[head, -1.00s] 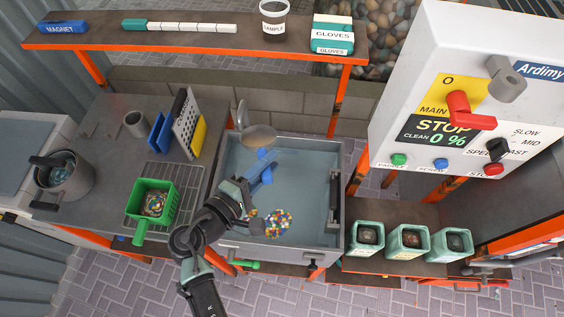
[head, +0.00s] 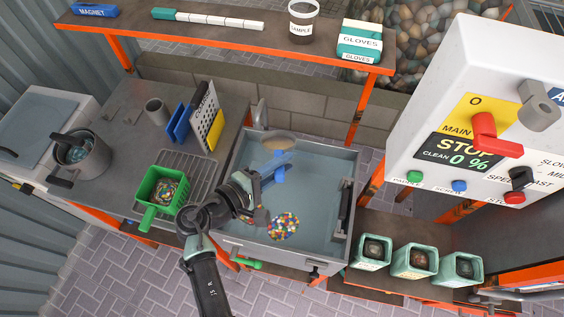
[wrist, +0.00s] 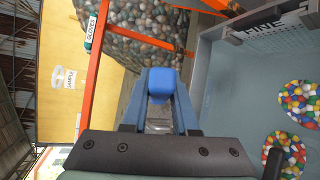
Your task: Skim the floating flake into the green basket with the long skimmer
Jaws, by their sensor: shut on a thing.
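My gripper (head: 275,168) is over the tank, its blue fingers shut on a blue piece (wrist: 162,85) that looks like the skimmer's handle. A round tan disc (head: 280,145), seemingly the skimmer's head, is at the tank's back edge; I cannot tell how it joins the handle. Multicoloured flake (head: 283,226) floats near the tank's front wall, just right of my wrist. The wrist view shows two flake patches, one of them (wrist: 299,104) higher up. The green basket (head: 150,215) stands left of the tank and has mottled multicoloured material inside.
The grey tank (head: 345,250) has a dark fitting (head: 346,206) on its right side. Several pale green containers (head: 371,250) stand at right, below a control panel (head: 465,100). A shelf (head: 230,36) runs behind.

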